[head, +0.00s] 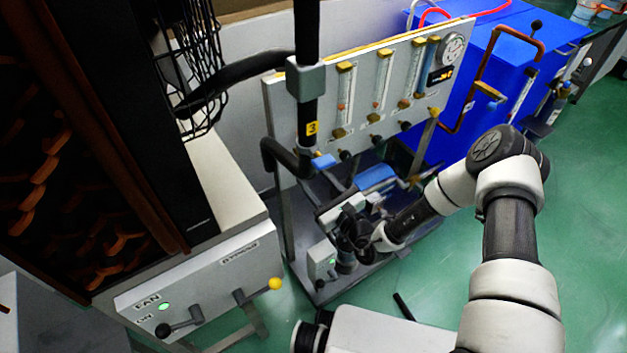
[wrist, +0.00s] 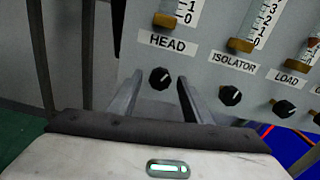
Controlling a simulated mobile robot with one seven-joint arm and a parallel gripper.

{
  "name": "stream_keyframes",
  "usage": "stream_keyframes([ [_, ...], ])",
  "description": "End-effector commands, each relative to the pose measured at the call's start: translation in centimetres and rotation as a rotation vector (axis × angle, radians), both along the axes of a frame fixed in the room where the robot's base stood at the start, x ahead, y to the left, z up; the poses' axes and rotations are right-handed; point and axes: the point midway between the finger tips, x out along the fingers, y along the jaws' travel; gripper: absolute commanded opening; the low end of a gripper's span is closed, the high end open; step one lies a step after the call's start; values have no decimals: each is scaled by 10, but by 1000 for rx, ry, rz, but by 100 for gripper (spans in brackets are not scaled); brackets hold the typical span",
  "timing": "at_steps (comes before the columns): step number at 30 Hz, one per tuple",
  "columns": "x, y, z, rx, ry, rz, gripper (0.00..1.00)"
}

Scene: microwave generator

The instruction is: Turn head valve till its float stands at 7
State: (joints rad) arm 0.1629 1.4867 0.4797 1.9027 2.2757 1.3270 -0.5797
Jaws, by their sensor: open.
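The head valve is a small black knob (wrist: 160,77) with a white pointer mark, under the HEAD label on the grey panel in the wrist view. My gripper (wrist: 158,92) is open, with one finger on each side of the knob in the picture; I see no contact, and the remaining depth is hard to judge. Above it, the wrist view shows only the low end of the head flow tube (wrist: 176,10), with marks 0 and 1. The head view shows the whole tube (head: 345,92) with a small reddish float low in it; its reading is too small to tell.
The isolator knob (wrist: 230,95) and load knob (wrist: 284,108) sit to the right on the same panel (wrist: 205,75). In the head view, a blue cabinet (head: 470,95) stands right of the panel and a grey control box (head: 215,280) stands front left.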

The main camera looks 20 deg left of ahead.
Motion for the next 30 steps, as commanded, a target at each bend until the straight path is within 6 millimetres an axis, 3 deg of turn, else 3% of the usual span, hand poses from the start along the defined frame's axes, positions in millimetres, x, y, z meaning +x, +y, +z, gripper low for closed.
stream_keyframes([
  [9, 2, 3, 0, 0, 0, 0, 45],
  [17, 2, 3, 0, 0, 0, 0, 3],
  [30, 2, 3, 2, -64, -75, 1, 3],
])
